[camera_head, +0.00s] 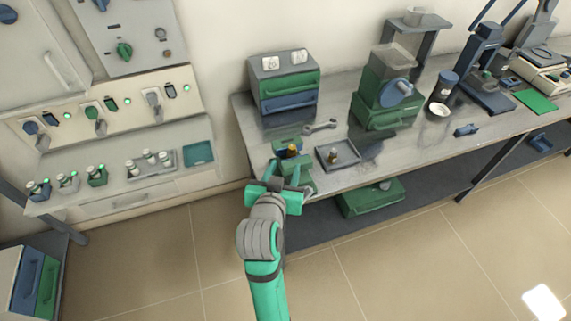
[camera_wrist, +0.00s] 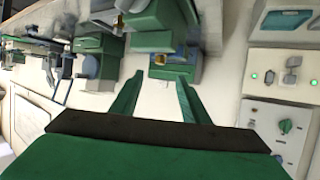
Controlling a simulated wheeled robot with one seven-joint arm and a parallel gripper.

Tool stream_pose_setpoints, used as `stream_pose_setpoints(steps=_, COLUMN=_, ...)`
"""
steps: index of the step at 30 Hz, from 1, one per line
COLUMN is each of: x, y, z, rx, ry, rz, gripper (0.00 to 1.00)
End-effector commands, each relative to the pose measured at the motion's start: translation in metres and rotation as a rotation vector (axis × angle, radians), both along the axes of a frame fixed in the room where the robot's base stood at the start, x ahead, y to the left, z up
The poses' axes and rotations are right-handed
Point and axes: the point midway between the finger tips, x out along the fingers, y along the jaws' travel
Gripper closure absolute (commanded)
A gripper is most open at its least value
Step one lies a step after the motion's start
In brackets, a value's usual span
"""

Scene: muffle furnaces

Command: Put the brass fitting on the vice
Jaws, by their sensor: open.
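The green and blue vice (camera_head: 299,170) stands at the near left end of the metal bench. A brass-coloured piece, which looks like the brass fitting (camera_head: 292,150), shows at the top of the vice. I cannot tell how it is seated. In the wrist view a brass spot (camera_wrist: 160,58) shows at the green vice (camera_wrist: 176,70). My gripper (camera_head: 279,188) is in front of the vice, lower than the brass piece. Its two green fingers (camera_wrist: 156,88) are spread with nothing between them, pointing toward the vice.
Right of the vice is a shallow grey tray (camera_head: 352,160) holding a small cylinder (camera_head: 333,155). A wrench (camera_head: 320,127) lies behind. A drawer box (camera_head: 285,82) and a green machine (camera_head: 386,104) stand farther back. Furnace panels (camera_head: 105,105) are at left. Floor in front is clear.

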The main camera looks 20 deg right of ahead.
Motion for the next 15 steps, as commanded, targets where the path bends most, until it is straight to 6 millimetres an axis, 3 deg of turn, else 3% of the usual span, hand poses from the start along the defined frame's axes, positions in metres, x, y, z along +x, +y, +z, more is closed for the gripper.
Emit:
stream_pose_setpoints(steps=5, x=-0.01, y=0.008, z=-0.012, rx=-0.007, ry=0.006, rz=0.024, gripper=0.58)
stream_pose_setpoints(steps=11, x=-0.035, y=0.035, z=-0.058, rx=-0.037, ry=0.008, rz=0.124, gripper=0.58)
stream_pose_setpoints(steps=15, x=-0.063, y=0.057, z=-0.089, rx=-0.053, ry=0.0, rz=0.202, gripper=0.58)
